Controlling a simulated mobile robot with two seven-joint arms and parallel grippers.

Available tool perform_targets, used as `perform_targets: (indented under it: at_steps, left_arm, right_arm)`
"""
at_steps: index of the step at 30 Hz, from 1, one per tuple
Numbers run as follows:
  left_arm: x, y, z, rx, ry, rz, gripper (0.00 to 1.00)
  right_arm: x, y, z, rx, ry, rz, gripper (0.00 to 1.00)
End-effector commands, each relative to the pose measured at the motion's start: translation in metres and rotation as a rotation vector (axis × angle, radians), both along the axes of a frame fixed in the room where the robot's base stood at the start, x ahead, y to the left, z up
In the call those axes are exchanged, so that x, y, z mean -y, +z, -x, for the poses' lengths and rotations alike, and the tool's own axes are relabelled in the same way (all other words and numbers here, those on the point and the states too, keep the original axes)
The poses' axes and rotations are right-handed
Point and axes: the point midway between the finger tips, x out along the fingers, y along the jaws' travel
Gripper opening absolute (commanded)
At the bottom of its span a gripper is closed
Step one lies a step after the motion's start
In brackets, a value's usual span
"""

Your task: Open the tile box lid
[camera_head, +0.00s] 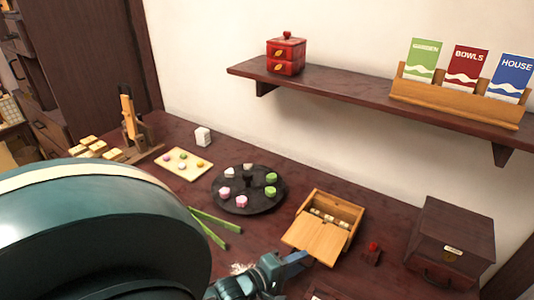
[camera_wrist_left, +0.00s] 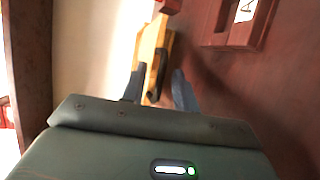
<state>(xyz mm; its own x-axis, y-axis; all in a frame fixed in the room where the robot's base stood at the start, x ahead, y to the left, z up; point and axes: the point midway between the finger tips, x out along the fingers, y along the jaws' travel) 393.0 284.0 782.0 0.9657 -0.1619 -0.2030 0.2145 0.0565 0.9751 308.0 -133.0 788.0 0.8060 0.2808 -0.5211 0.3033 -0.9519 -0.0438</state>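The tile box (camera_head: 348,209) is a light wooden box on the dark table, right of the round black tray. A flat wooden lid panel (camera_head: 316,240) covers its near part. Light tiles (camera_head: 329,217) show in the uncovered strip behind it. My left gripper (camera_head: 297,263) is at the box's near left corner. In the left wrist view, its blue-grey fingers (camera_wrist_left: 158,90) are apart, with the light wood of the box (camera_wrist_left: 151,48) and a dark piece beyond and between them. I cannot tell whether they touch it. My right gripper is not in view.
A round black tray (camera_head: 236,205) with coloured sweets stands left of the box. Green sticks (camera_head: 215,224) lie near it. A small red-topped object (camera_head: 373,250) and a dark chest (camera_head: 450,240) stand to the right. A wall shelf (camera_head: 350,98) overhangs the back.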

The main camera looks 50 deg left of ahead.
Motion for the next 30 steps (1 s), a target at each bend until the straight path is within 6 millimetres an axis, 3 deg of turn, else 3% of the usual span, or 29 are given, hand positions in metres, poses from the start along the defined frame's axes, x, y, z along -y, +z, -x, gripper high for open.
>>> perform_targets:
  at_steps: [15, 21, 30]
  left_arm:
    - [-0.016, 0.019, 0.1, -0.008, -0.001, 0.001, 0.3]
    - [-0.019, 0.023, 0.117, -0.007, 0.0, 0.002, 0.3]
    - [-0.019, 0.024, 0.119, -0.005, 0.0, 0.002, 0.3]
  right_arm:
    - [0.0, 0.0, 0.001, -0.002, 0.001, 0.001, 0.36]
    - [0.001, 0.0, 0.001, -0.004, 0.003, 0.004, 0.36]
    - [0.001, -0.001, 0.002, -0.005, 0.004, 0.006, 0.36]
